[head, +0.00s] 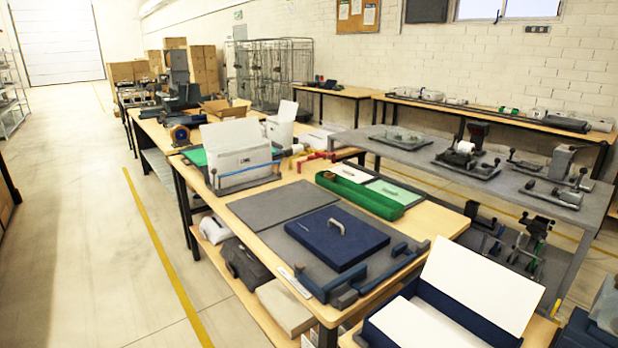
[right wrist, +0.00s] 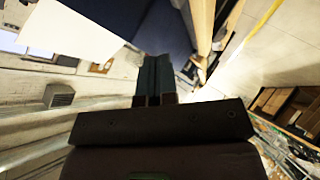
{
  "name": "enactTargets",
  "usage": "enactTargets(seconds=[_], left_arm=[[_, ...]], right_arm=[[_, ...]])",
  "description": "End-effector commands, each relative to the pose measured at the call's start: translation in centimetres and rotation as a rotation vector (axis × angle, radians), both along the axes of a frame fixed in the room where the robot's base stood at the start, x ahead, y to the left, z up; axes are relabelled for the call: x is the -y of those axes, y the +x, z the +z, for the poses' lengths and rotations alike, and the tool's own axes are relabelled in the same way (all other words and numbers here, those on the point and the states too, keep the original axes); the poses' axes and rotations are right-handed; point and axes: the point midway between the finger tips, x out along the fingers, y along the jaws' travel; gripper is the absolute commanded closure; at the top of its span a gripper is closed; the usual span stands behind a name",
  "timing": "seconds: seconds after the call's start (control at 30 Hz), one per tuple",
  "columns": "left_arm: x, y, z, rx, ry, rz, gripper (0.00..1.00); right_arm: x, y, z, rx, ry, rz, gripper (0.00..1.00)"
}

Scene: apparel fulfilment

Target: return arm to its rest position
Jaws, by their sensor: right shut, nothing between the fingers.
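My right gripper (right wrist: 154,62) shows in the right wrist view. Its two dark fingers are together in the middle of the picture, with nothing between them. Past the fingertips are a dark blue surface (right wrist: 188,22) and a white panel (right wrist: 65,28), and the fingers appear apart from both, though the distance is hard to judge. I cannot make out either gripper in the head view. My left gripper is not in view.
An open navy box (head: 395,318) stands at the bottom right. A grey table (head: 420,158) is behind. The left aisle is clear.

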Motion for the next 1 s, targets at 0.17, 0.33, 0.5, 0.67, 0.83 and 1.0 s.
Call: enactTargets(seconds=[0.17, 0.33, 0.5, 0.67, 0.83, 1.0], left_arm=[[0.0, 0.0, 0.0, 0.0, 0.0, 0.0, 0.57], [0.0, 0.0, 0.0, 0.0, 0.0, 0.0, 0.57], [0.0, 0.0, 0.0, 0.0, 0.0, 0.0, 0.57], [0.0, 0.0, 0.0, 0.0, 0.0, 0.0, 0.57], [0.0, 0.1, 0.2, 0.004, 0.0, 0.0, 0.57], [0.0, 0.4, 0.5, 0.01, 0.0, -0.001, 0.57]], right_arm=[[2.0, -6.5, -3.3, -0.259, 0.191, -0.234, 1.0], [2.7, -10.9, -4.6, -0.417, 0.296, -0.375, 1.0], [2.9, -14.4, -5.3, -0.537, 0.371, -0.483, 1.0], [2.9, -17.1, -5.6, -0.63, 0.426, -0.567, 1.0], [2.9, -17.8, -6.1, -0.647, 0.455, -0.592, 1.0], [2.9, -16.8, -6.9, -0.591, 0.467, -0.567, 1.0]])
